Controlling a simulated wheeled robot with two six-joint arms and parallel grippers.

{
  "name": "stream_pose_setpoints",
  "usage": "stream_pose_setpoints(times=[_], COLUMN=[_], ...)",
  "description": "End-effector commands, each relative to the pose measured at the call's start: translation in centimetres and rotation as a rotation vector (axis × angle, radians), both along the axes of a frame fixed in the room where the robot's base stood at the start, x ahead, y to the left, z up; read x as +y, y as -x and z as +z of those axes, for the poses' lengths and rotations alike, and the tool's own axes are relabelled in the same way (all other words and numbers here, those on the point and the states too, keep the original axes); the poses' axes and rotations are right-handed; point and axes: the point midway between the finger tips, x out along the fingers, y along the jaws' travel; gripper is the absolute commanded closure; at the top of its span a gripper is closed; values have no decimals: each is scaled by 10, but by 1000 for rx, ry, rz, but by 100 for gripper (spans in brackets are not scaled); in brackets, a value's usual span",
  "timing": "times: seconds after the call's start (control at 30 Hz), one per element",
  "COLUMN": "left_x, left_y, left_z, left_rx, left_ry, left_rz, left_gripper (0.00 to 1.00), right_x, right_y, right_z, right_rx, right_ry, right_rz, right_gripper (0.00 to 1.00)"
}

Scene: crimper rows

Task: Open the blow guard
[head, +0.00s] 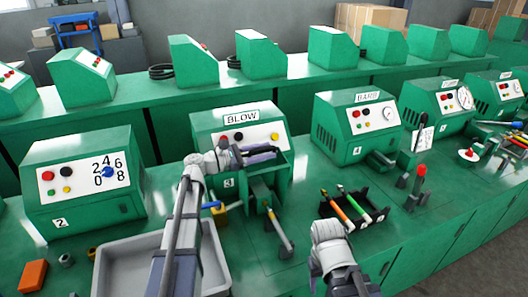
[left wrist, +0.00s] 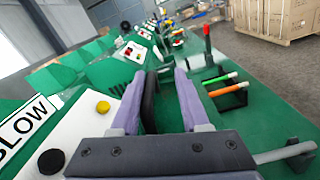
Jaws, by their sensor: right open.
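The blow machine (head: 238,128), a green box marked BLOW and 3, stands mid-row on the green bench. Its guard (head: 284,177), a green panel, shows in front of the machine's face, partly hidden by my gripper. My left gripper (head: 268,154) is at the top of the guard, its fingers pointing right. In the left wrist view its two purple-grey fingers (left wrist: 160,98) stand apart. A black bar (left wrist: 149,100) lies between them, close to the left finger, with a gap to the right finger. Of my right arm only links show at bottom centre; its fingers are not visible.
A grey tray (head: 112,262) lies at the front left. A black rack (head: 362,216) with orange and green tools stands right of the guard. The barb machine (head: 358,128) is to the right, machine 2 (head: 85,180) to the left.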

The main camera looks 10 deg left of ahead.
Motion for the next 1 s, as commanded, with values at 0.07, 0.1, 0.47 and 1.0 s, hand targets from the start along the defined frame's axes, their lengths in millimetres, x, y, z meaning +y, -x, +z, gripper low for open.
stream_pose_setpoints(times=[0.07, 0.1, 0.47, 1.0], left_x=[1, 3, 49, 65], left_y=[1, 2, 33, 44], left_z=[0, 0, 0, 0], left_rx=[0, 0, 0, 0], left_ry=[0, 0, 0, 0], left_rz=[0, 0, 3, -1], left_gripper=[55, 55, 55, 55], right_x=[0, 0, 0, 0], right_y=[0, 0, 0, 0], right_z=[0, 0, 0, 0], right_rx=[0, 0, 0, 0], right_ry=[0, 0, 0, 0], right_rz=[0, 0, 0, 0], right_gripper=[43, 43, 43, 43])
